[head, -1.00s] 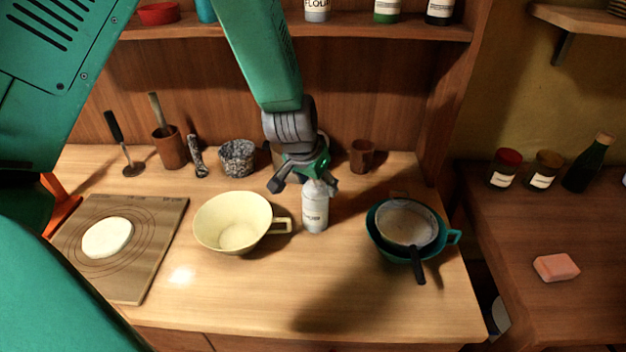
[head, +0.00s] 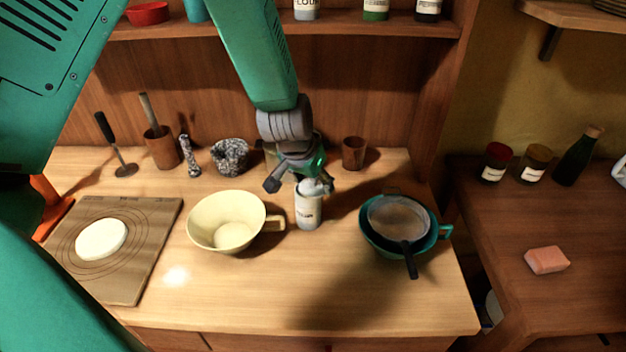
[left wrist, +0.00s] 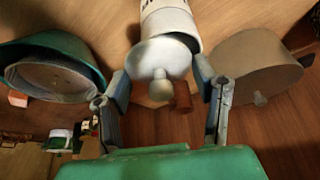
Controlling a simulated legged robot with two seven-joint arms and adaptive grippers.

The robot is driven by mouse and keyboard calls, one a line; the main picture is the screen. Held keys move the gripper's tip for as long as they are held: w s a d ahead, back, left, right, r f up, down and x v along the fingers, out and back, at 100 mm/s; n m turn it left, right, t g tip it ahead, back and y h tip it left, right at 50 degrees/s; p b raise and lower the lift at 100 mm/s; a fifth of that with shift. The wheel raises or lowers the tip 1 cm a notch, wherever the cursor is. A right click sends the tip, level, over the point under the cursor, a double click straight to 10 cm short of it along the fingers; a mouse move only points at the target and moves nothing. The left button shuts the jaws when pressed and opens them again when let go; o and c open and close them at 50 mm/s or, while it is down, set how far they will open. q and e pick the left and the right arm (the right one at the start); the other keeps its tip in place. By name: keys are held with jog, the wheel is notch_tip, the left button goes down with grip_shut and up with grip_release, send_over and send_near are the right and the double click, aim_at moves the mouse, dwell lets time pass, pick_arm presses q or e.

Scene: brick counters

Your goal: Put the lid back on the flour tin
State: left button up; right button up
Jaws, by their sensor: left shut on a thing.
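The flour tin (head: 308,212) is a pale, upright cylinder with a dark label on the counter, right of the cream bowl. It also shows at the top of the left wrist view (left wrist: 172,22). My left gripper (head: 299,184) is above the tin, its fingers pointing down, and is shut on the pale round lid (left wrist: 160,57). The lid has a small knob (left wrist: 160,87) and lies between the two fingers at the tin's mouth. It looks slightly tilted; whether it is seated on the rim I cannot tell. My right gripper is not in view.
A cream bowl (head: 228,222) with a handle stands close left of the tin. A teal bowl (head: 446,231) holding a sieve (head: 398,219) is to the right. A brown cup (head: 354,153) stands behind. The counter in front is clear.

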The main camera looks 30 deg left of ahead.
pick_arm(q)
jog(key=shift+a+f, duration=0.35)
jog(key=shift+a, duration=0.55)
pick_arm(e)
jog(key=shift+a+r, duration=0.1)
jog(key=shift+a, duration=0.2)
pick_arm(q)
jog(key=shift+d+r, duration=0.1)
jog(key=shift+d, duration=0.25)
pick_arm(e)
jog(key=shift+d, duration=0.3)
pick_arm(q)
jog(key=shift+a, duration=0.1)
jog(key=shift+a, duration=0.3)
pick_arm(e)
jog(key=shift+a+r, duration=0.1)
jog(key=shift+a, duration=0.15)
pick_arm(q)
jog(key=o, duration=0.8)
jog(key=shift+o, duration=1.1)
jog(key=shift+d, duration=0.15)
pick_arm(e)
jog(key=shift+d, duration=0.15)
